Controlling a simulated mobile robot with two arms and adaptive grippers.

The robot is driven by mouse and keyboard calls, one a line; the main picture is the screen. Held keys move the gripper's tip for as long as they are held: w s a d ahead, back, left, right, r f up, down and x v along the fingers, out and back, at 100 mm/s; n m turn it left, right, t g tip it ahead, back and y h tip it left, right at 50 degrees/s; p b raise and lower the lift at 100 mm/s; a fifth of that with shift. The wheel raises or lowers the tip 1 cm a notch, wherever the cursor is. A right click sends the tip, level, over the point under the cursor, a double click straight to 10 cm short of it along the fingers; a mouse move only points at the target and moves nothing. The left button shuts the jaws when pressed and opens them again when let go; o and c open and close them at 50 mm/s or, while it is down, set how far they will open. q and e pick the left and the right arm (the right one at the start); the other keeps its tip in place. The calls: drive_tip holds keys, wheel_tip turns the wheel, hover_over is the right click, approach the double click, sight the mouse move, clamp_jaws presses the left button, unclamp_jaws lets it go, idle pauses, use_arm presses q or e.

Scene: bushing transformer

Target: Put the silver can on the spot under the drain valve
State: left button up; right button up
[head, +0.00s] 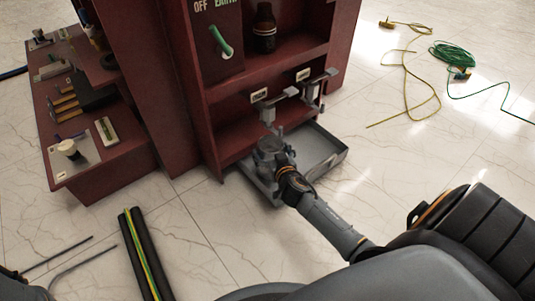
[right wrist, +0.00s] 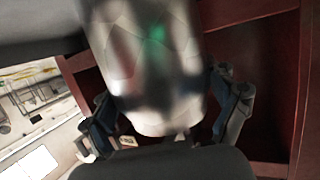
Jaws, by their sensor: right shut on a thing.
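In the head view my right gripper (head: 272,155) is at the left part of a shallow grey tray, in front of the dark red cabinet. It is shut on the silver can (right wrist: 145,60), which fills the upper middle of the right wrist view with a gripper finger on each side. In the head view the can (head: 268,145) is small and partly hidden by the gripper. The left drain valve (head: 270,112) is just above it, and a second valve (head: 312,92) is to the right. I cannot make out a marked spot. My left gripper is not clearly visible.
The grey tray (head: 334,158) stands against the cabinet (head: 180,80), its right part empty. A shelf above holds a dark bottle (head: 265,28). A tool bench (head: 100,155) stands at left. A striped dark strip (head: 145,255) and cables (head: 455,55) lie on the floor.

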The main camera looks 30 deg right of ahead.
sight(267, 147)
drive_tip(key=shift+w+d+f, duration=0.15)
drive_tip(key=shift+w+f, duration=0.1)
drive_tip(key=shift+w, duration=0.3)
drive_tip(key=w+f+b, duration=0.2)
drive_tip(key=b, duration=0.1)
drive_tip(key=shift+w+d+f, duration=0.15)
drive_tip(key=shift+w+d, duration=0.1)
drive_tip(key=shift+d, duration=0.1)
drive_tip(key=shift+w, duration=0.1)
drive_tip(key=o, duration=0.9)
drive_tip(key=shift+f, duration=0.1)
drive_tip(key=shift+o, duration=1.1)
